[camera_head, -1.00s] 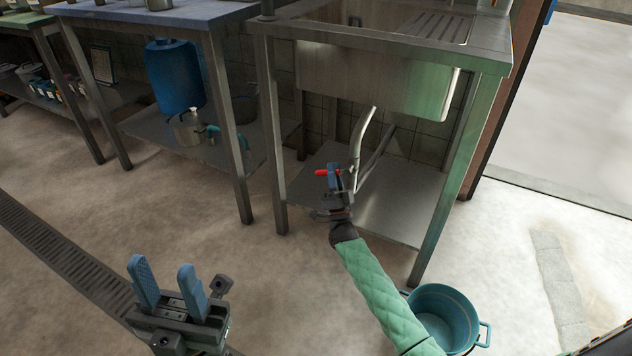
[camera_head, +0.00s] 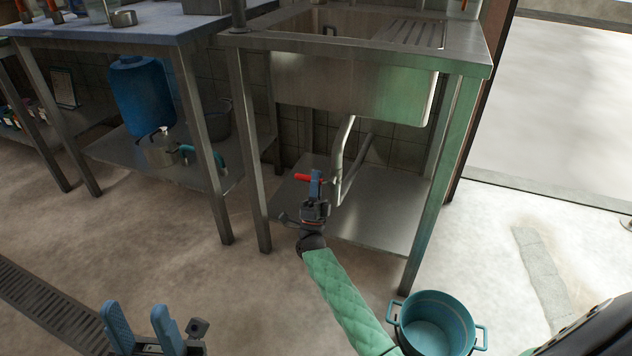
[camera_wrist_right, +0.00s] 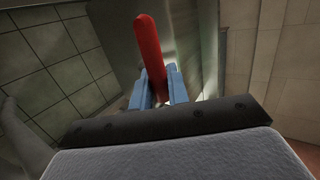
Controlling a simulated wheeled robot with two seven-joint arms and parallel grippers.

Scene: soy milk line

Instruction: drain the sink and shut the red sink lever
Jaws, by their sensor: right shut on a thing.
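The steel sink (camera_head: 350,85) stands on legs at the upper middle, with a grey drain pipe (camera_head: 343,150) below its basin. The red sink lever (camera_head: 306,178) shows under the basin, left of the pipe. My right gripper (camera_head: 315,180) is at the lever. In the right wrist view the red lever (camera_wrist_right: 150,50) stands between the blue fingers of my right gripper (camera_wrist_right: 158,88), which are shut on it. The lever's joint to the pipe is hidden. My left gripper (camera_head: 138,325) is open and empty at the lower left, partly cut off by the frame edge.
A teal pot (camera_head: 438,325) stands on the floor right of my right arm. The sink's lower shelf (camera_head: 385,210) is bare. On the left, a table (camera_head: 190,105) holds a blue barrel (camera_head: 142,95) on its shelf. A floor drain (camera_head: 45,310) runs at lower left.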

